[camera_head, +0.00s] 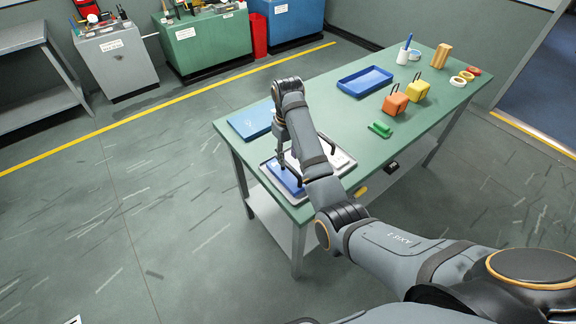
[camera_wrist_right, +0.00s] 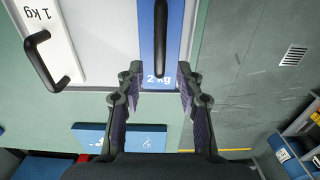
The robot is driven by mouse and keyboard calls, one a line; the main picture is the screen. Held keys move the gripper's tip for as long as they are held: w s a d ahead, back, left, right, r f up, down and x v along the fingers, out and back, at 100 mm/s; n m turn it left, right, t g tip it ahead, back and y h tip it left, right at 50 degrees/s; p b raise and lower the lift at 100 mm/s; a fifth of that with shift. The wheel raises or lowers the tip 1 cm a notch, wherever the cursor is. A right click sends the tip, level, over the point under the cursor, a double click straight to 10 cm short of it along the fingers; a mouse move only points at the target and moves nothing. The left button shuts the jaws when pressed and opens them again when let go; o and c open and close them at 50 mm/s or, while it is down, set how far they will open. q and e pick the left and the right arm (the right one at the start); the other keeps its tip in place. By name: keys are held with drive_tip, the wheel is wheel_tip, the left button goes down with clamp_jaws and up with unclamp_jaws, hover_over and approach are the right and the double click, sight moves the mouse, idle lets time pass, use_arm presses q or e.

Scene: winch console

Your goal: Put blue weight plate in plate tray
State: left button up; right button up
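The blue weight plate (camera_wrist_right: 153,68), marked 2 kg with a black bar handle, lies in a pale grey tray (camera_wrist_right: 100,69) beside a white 1 kg plate (camera_wrist_right: 50,22). In the head view the blue plate (camera_head: 288,181) is partly hidden by my right arm. My right gripper (camera_wrist_right: 157,82) is open, with its fingers apart on either side of the blue plate's labelled end in the wrist view. The handle lies beyond the fingertips, not gripped. I cannot tell which tray is the plate tray. My left gripper is not in view.
A flat blue panel with white symbols (camera_head: 251,119) lies at the left end of the green table (camera_head: 330,110). An empty blue tray (camera_head: 365,80), a green piece (camera_head: 380,129), orange (camera_head: 395,103) and yellow (camera_head: 418,90) handled blocks stand farther along.

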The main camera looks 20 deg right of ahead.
sight(288, 164)
wheel_tip(288, 164, up, 6)
drive_tip(key=p, duration=0.6)
drive_tip(key=shift+r, duration=0.15)
